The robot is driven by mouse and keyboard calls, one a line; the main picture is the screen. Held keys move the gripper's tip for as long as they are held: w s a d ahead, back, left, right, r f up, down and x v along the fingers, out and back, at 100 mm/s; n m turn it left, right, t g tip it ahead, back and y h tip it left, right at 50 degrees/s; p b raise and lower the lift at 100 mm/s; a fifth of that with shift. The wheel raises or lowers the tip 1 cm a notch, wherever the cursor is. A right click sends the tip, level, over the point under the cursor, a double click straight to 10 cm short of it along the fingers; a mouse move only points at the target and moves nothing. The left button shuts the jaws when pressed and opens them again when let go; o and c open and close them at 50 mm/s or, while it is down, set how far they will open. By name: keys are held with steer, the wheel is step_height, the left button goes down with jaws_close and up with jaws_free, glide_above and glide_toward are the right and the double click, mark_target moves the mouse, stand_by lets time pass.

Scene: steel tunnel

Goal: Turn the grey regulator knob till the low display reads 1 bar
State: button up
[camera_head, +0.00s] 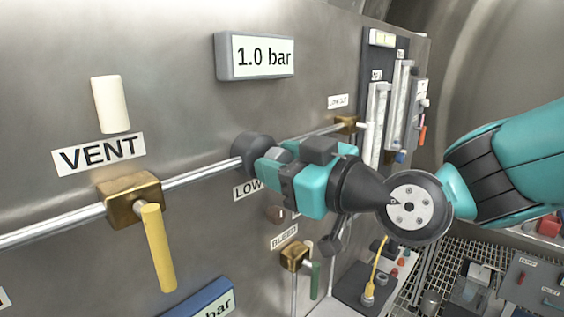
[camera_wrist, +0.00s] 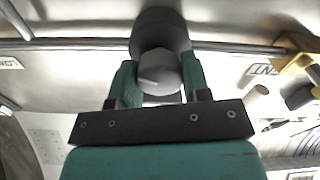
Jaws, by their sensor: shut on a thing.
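The grey regulator knob (camera_wrist: 160,75) sits between the two teal fingers of my gripper (camera_wrist: 158,82) in the wrist view, with a finger against each side. A light mark shows on its face. Behind it is the dark round regulator body (camera_head: 251,152), on the steel pipe. In the head view my gripper (camera_head: 270,170) reaches the regulator from the right and covers most of the knob. The display (camera_head: 263,57) above the regulator reads 1.0 bar.
A VENT valve (camera_head: 131,199) with a yellow handle (camera_head: 158,247) is on the pipe to the left. A BLEED valve (camera_head: 295,257) with a green handle sits below my gripper. A blue-framed display (camera_head: 205,300) is cut off at the bottom edge.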

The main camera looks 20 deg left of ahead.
steer(key=shift+m+b, duration=0.5)
steer(key=shift+b, duration=0.05)
steer(key=o, duration=0.9)
steer(key=shift+d, duration=0.1)
steer(key=shift+b+v, duration=4.15)
steer(key=shift+v, duration=4.5)
